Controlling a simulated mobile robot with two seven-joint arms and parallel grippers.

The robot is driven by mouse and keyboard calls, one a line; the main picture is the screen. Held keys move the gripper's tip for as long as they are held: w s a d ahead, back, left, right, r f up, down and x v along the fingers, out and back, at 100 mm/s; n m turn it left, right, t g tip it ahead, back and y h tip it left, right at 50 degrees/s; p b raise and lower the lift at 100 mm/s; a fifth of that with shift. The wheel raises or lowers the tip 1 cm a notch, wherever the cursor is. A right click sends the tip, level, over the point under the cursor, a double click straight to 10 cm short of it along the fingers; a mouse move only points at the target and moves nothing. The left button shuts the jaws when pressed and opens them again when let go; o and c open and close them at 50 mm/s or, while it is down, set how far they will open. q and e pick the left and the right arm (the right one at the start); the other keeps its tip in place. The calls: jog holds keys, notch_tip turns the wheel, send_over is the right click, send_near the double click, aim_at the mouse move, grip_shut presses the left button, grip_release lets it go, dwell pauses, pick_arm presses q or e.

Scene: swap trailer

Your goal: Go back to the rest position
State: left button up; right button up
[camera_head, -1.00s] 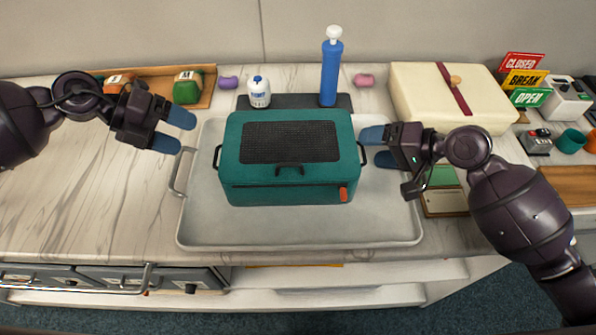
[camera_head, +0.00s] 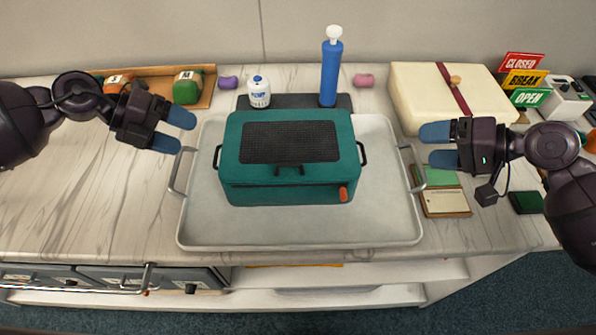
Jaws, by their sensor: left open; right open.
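My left gripper (camera_head: 178,131) is open and empty over the counter, to the left of the grey tray. My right gripper (camera_head: 436,146) is open and empty, just right of the tray's right handle. A teal box (camera_head: 240,183) with a black mesh top, black side handles and an orange tab sits on the grey metal tray (camera_head: 300,228). Neither gripper touches the box.
Behind the tray stand a white bottle (camera_head: 259,92), a blue pump cylinder (camera_head: 331,72) and a cream box (camera_head: 450,98) with a dark red strap. Signs (camera_head: 525,79) stand at the right. The marble counter (camera_head: 90,190) is clear at left.

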jog(key=shift+s+d+r, duration=0.15)
jog(key=shift+d+r, duration=0.05)
jog(key=shift+d, duration=0.1)
dwell(0.4)
